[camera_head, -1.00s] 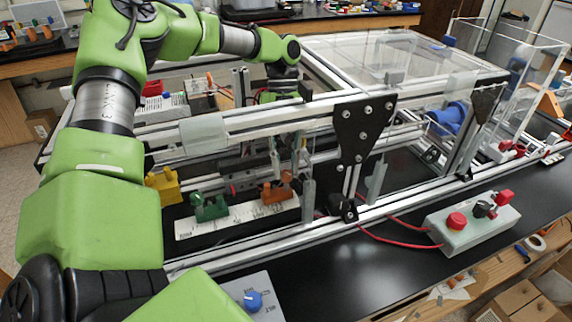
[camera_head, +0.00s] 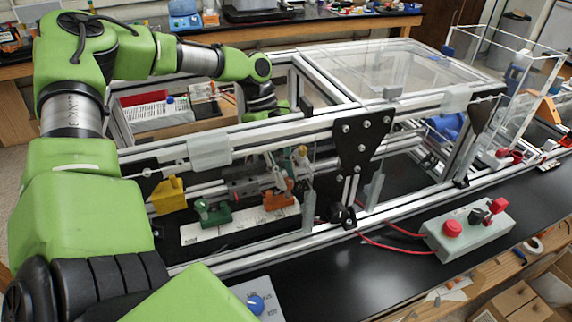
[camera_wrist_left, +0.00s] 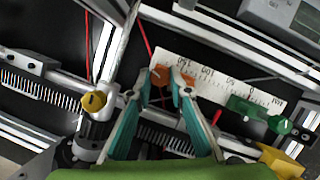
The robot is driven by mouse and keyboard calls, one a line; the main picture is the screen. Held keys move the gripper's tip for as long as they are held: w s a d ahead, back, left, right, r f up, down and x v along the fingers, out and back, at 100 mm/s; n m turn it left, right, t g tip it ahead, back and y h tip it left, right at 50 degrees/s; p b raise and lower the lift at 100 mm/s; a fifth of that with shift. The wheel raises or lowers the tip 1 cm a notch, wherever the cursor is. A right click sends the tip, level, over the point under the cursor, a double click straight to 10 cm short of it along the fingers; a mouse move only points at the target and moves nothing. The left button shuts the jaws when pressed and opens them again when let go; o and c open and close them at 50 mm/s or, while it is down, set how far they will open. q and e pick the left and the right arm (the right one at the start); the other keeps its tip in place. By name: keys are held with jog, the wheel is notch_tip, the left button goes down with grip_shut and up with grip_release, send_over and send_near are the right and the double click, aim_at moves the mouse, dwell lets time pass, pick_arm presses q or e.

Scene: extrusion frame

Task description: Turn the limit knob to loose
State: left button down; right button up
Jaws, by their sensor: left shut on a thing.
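A blue round knob (camera_head: 255,304) sits on a grey panel (camera_head: 274,290) with printed marks at the bottom of the head view; its print is too small to read, and my arm covers part of the panel. My left gripper (camera_wrist_left: 164,74) is inside the frame, its teal fingers closed around part of an orange block (camera_wrist_left: 160,77) at a white printed scale (camera_wrist_left: 212,78). The orange block (camera_head: 279,200) also shows in the head view, at the right end of the scale (camera_head: 240,222). My right gripper is not in view.
A green block (camera_head: 214,213) and a yellow block (camera_head: 168,196) stand left of the orange one. Aluminium rails (camera_head: 270,130) and a black bracket (camera_head: 358,140) surround my left gripper.

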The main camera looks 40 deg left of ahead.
pick_arm(q)
jog(key=n+t+p, duration=0.1)
jog(key=n, duration=0.1)
jog(key=n+p, duration=0.1)
jog(key=n, duration=0.1)
jog(key=shift+s+r+t, duration=0.15)
jog(key=shift+r+t, duration=0.05)
jog(key=shift+t, duration=0.2)
jog(key=shift+f+n+t+y+p, duration=0.1)
jog(key=shift+n+t+y+p, duration=0.4)
jog(key=shift+n+p, duration=0.9)
jog(key=shift+n+b, duration=0.35)
jog(key=shift+n, duration=0.25)
jog(key=c, duration=1.9)
grip_release()
jog(key=shift+s+f, duration=0.1)
jog(key=shift+a+r, duration=0.1)
jog(key=shift+r, duration=0.55)
jog(key=shift+s+v, duration=0.2)
jog(key=shift+v, duration=5.15)
